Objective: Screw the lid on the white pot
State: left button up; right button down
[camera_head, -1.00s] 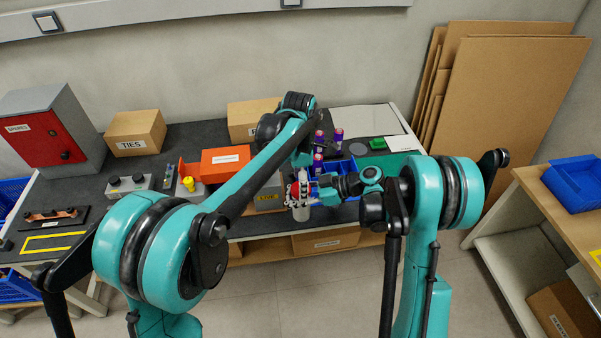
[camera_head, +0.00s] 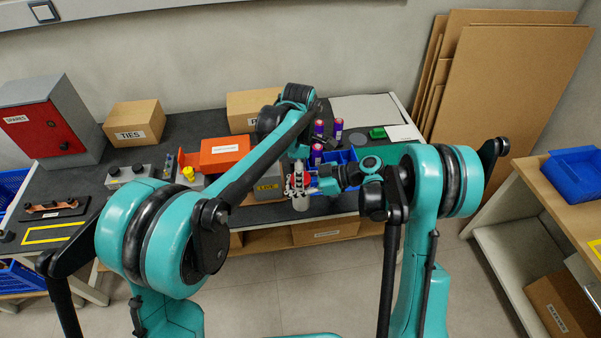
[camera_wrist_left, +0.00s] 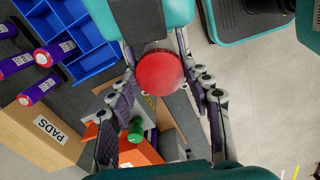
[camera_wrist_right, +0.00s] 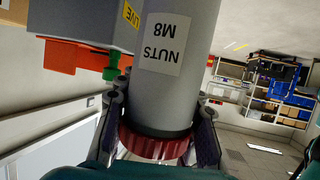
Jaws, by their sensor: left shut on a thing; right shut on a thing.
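The white pot, labelled "NUTS M8", fills the middle of the right wrist view (camera_wrist_right: 182,90) and looks pale grey there. It is upright, and its lower part shows small in the head view (camera_head: 300,204). The red lid (camera_wrist_right: 155,147) sits at the pot's top end, above a dark band; how far it is threaded cannot be told. My right gripper (camera_wrist_right: 160,115) has its fingers on both sides of the pot near the lid. My left gripper (camera_wrist_left: 158,85) is above, shut on the lid, which shows as a red disc (camera_wrist_left: 160,75).
A blue divided bin (camera_head: 341,156) and purple cylinders (camera_head: 337,129) stand just behind. A grey box labelled "LIVE" (camera_head: 268,187) and an orange box (camera_head: 224,153) are to the left. The bench's front edge is close to the pot.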

pick_arm(q)
jog(key=shift+m, duration=0.3)
jog(key=o, duration=1.3)
jog(key=shift+r, duration=2.3)
jog(key=shift+c, duration=0.3)
notch_tip(320, 180, up, 3)
jog(key=n, duration=0.3)
jog(key=shift+r, duration=0.2)
